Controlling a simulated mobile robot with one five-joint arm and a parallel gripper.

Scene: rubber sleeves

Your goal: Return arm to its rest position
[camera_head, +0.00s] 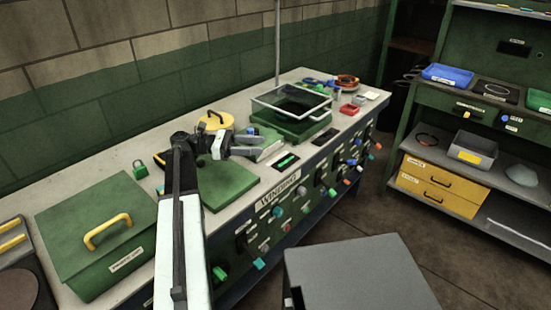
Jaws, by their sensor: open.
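My arm reaches up from the bottom of the view over the workbench (80,225), its forearm white and dark grey. My gripper (258,143) is at the arm's far end, pointing right, above the bench near a green board (228,187) and a pale green block. The gripper is open. No rubber sleeve can be made out for certain.
A green lidded box (105,262) with a yellow handle stands at the left. A clear-lidded green case (292,118) lies beyond the gripper. Knobs cover the bench front. A grey surface (360,275) is at the lower right; green shelves (410,140) stand right, with floor between.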

